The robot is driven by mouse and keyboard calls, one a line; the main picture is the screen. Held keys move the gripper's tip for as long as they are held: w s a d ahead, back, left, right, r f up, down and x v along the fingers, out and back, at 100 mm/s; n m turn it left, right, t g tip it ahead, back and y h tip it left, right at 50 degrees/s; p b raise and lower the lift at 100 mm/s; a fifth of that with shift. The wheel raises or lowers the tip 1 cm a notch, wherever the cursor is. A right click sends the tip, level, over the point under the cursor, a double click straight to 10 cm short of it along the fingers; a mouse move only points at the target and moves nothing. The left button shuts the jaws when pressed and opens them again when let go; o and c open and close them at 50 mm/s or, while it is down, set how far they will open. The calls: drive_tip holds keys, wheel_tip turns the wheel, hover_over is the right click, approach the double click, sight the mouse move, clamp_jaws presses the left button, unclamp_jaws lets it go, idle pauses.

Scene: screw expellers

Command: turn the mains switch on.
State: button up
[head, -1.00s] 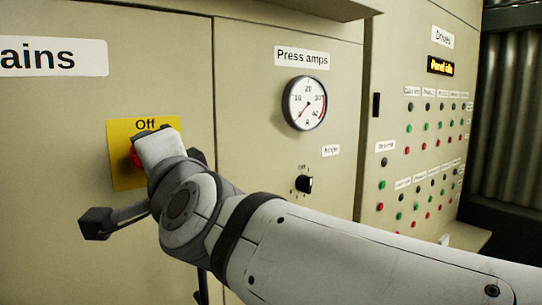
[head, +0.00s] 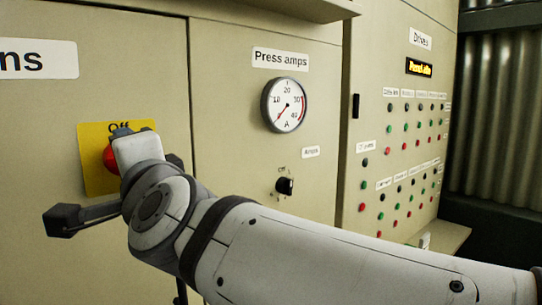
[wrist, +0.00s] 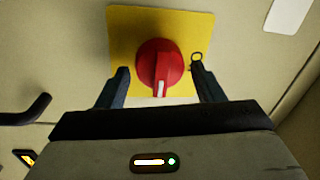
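The mains switch is a red rotary knob (head: 111,158) on a yellow plate (head: 96,185) marked "Off" at its top, on the left cabinet door. In the wrist view the red knob (wrist: 158,64) carries a white line at its lower end, and the yellow plate (wrist: 125,30) lies behind it. My gripper (wrist: 161,75) is open, with one dark finger on each side of the knob and gaps between fingers and knob. In the head view my gripper (head: 121,133) covers the knob's right part and much of the plate.
A "Press amps" gauge (head: 286,105) reads near zero. A small black "Amps" selector (head: 285,186) sits below it. A panel of coloured buttons (head: 408,150) with a lit display (head: 419,67) stands to the right. A dark handle (wrist: 30,112) juts in at left in the wrist view.

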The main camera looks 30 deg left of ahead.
drive_tip(key=shift+o, duration=0.7)
drive_tip(key=shift+s, duration=0.1)
drive_tip(key=v, duration=0.7)
drive_tip(key=shift+d, duration=0.35)
drive_tip(key=shift+s+f, duration=0.1)
drive_tip(key=shift+s, duration=0.05)
